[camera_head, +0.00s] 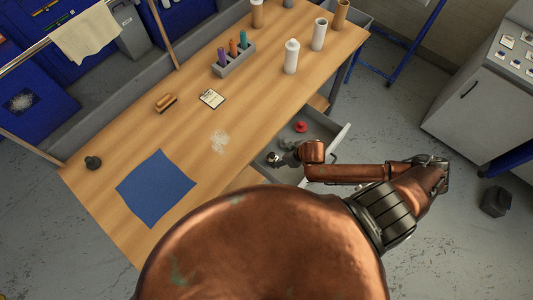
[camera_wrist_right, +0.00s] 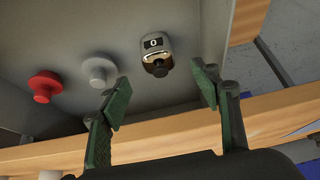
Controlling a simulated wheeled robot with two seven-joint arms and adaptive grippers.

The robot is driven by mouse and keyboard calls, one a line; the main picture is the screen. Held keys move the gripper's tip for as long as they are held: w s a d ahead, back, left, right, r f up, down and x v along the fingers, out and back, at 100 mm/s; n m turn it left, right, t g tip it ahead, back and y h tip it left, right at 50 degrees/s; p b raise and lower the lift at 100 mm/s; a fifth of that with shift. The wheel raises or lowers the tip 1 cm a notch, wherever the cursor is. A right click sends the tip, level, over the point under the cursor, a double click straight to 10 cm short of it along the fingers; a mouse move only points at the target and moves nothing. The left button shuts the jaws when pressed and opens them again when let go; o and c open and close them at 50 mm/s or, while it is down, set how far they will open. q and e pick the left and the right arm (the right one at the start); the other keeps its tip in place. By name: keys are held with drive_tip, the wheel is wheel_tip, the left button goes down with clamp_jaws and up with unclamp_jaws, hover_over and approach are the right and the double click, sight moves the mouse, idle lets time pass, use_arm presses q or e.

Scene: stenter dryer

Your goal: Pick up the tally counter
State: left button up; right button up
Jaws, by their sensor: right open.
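The tally counter (camera_wrist_right: 157,52) is a small grey-and-chrome device with a "0" window and a dark lower part. It lies in the open grey drawer (camera_head: 331,127) under the workbench. My right gripper (camera_head: 279,158) reaches over the drawer in the head view. In the right wrist view, its open green-padded fingers (camera_wrist_right: 162,92) are apart and empty, with the counter beyond the gap between their tips. I cannot make out the counter in the head view, where my gripper and arm cover part of the drawer. My left gripper is not in view.
A red knob-shaped piece (camera_wrist_right: 44,86) and a grey one (camera_wrist_right: 99,70) lie in the drawer left of the counter. The wooden drawer edge (camera_wrist_right: 268,117) runs close by the fingers.

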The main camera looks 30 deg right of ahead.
sight(273, 158)
drive_tip(key=shift+d+f, duration=0.35)
drive_tip(key=shift+f, duration=0.4)
drive_tip(key=x, duration=0.3)
drive_tip(key=shift+w+a+f+b, duration=0.15)
drive_tip(key=shift+w+a+b, duration=0.1)
drive_tip(key=shift+w+b, duration=0.1)
drive_tip(key=x, duration=0.3)
drive_tip(key=shift+w+a+f, duration=0.2)
drive_tip(key=shift+a+f, duration=0.05)
drive_tip(key=c, duration=1)
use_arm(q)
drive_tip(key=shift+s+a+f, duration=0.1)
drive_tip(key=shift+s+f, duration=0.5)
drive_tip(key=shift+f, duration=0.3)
use_arm(e)
drive_tip(key=c, duration=0.3)
